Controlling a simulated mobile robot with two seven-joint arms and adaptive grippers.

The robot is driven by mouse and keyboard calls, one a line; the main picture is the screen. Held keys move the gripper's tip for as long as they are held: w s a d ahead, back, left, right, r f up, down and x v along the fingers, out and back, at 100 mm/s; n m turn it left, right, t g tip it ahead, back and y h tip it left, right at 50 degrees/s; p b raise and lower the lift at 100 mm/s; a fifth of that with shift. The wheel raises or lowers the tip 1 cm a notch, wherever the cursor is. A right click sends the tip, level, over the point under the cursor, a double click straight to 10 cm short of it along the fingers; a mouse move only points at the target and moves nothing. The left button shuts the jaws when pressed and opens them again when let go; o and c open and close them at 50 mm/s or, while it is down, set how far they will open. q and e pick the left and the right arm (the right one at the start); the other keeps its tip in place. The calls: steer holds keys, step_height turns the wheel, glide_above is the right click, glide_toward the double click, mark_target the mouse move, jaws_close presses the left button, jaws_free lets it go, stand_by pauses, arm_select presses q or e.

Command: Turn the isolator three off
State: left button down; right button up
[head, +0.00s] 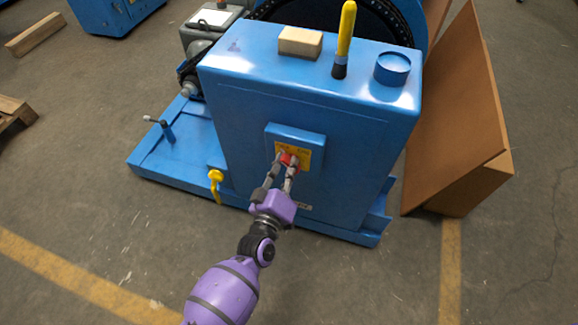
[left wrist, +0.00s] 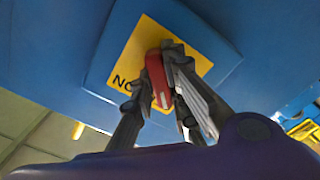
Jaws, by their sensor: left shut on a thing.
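The isolator is a red handle (head: 288,159) on a yellow plate (head: 304,155), set in a raised blue panel (head: 312,137) on the front of the blue machine housing (head: 250,110). My left gripper (head: 285,165) reaches up to it and is shut on the red handle. In the left wrist view the fingers (left wrist: 168,85) hold the red handle (left wrist: 157,80) from both sides. The handle stands roughly upright there against the yellow plate (left wrist: 135,62). The letters "NO" show on the plate; other lettering is hidden or too small. My right gripper is not in view.
A yellow lever (head: 215,179) sticks out left of my gripper. A brown board (head: 455,110) leans at the right. The floor in front is clear.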

arm_select(q)
steer(key=c, duration=1.7)
jaws_free()
steer(key=v, duration=1.2)
